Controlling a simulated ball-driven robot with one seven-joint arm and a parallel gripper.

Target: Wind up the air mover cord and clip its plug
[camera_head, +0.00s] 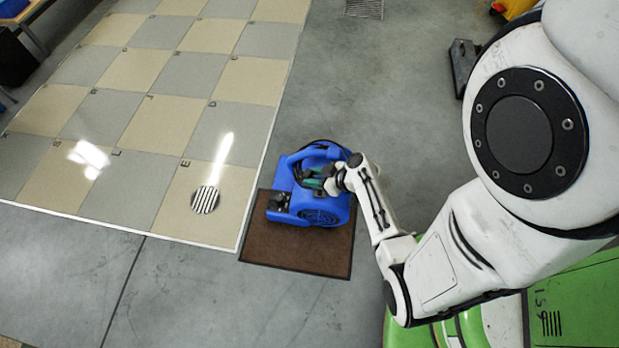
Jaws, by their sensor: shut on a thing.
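The blue air mover (327,212) sits on a brown mat in the middle of the camera_head view. A dark line, likely its cord (322,141), curves along its upper edge. My gripper (316,183) is at the air mover's upper middle, reaching in from the right. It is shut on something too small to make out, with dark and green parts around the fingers. The plug and its clip cannot be made out. My wrist and gripper cover part of the housing.
The brown mat (295,255) lies beside a white-edged checkered tile floor (130,130) with a striped round disc (205,200). A floor grate (364,9), a dark object (462,65) and a yellow item (515,8) are farther back. Grey concrete in front is clear.

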